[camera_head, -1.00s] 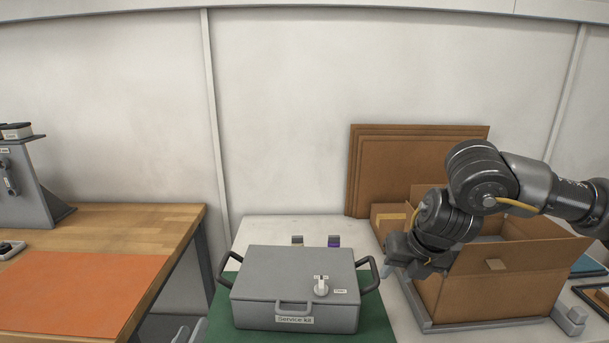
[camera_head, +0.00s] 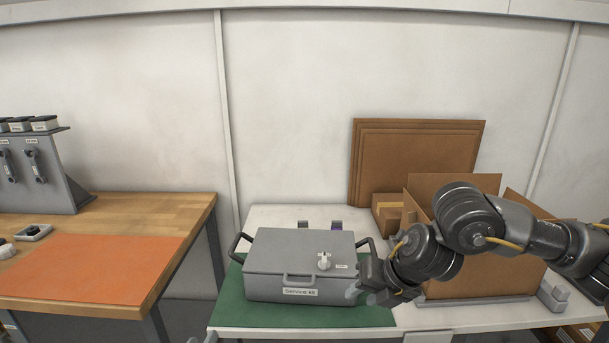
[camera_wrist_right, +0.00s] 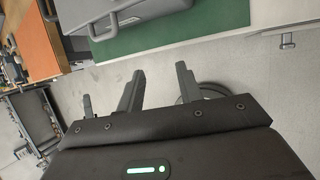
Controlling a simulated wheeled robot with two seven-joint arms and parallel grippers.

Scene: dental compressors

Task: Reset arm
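My right gripper (camera_head: 360,284) is in front of the right end of a grey service kit case (camera_head: 300,262) in the head view. In the right wrist view my right gripper (camera_wrist_right: 158,76) has its fingers apart, with nothing between them and floor behind. The closed case lies on a green mat (camera_head: 228,312), with a black handle at each end and a pale knob on its lid. Part of the case (camera_wrist_right: 130,14) shows at the top of the wrist view. I cannot tell whether the gripper touches it.
An open cardboard box (camera_head: 470,278) stands on the white table behind my right arm. Flat cardboard sheets (camera_head: 415,160) lean on the wall. At left is a wooden bench with an orange mat (camera_head: 90,268) and a grey tool stand (camera_head: 50,175).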

